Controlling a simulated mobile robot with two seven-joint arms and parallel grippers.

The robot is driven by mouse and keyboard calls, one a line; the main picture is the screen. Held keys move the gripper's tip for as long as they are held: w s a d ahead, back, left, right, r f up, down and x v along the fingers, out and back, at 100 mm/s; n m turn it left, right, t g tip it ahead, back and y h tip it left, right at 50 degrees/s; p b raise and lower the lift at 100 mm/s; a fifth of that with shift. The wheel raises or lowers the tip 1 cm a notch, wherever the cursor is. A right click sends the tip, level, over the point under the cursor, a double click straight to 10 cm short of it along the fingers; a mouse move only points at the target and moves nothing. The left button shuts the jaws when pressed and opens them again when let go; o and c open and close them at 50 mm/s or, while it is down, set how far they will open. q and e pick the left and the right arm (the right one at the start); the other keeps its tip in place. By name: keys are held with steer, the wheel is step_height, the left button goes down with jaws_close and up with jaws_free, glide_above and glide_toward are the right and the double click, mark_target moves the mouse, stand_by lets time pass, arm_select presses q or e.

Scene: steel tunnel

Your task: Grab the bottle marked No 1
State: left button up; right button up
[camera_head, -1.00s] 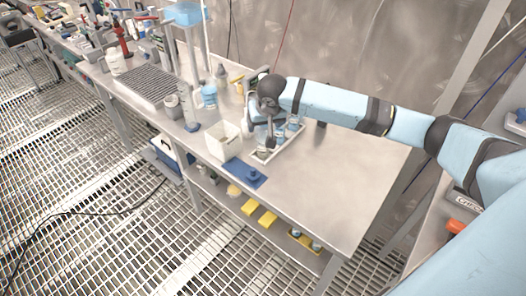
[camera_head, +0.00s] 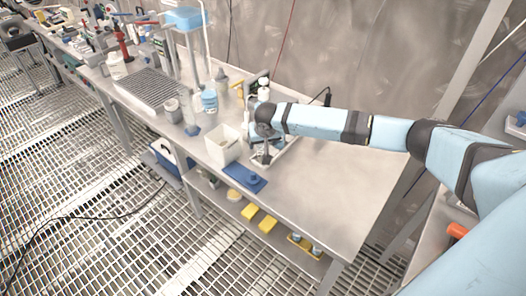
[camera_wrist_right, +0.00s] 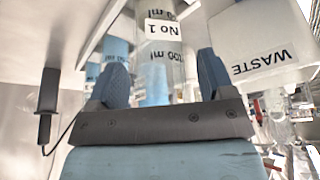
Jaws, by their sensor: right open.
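The bottle marked No 1 (camera_wrist_right: 165,45) is a clear bottle with a white label and ml markings, seen upside down in the right wrist view. My right gripper (camera_wrist_right: 162,62) is open, with one blue-grey finger to each side of the bottle in the picture. I cannot tell whether the fingers touch it. In the head view my right gripper (camera_head: 262,152) reaches down over the small tray (camera_head: 285,156) on the bench, and my arm hides most of the bottles there. My left gripper is not in view.
A white WASTE box (camera_head: 222,146) stands just left of my right gripper; it also shows in the wrist view (camera_wrist_right: 250,40). A blue mat (camera_head: 245,179) lies in front. Glassware and a drying rack (camera_head: 152,88) stand farther left. The bench's right part is clear.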

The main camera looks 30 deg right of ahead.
steer(key=shift+x, duration=0.8)
steer(key=c, duration=1)
steer(key=shift+r, duration=0.1)
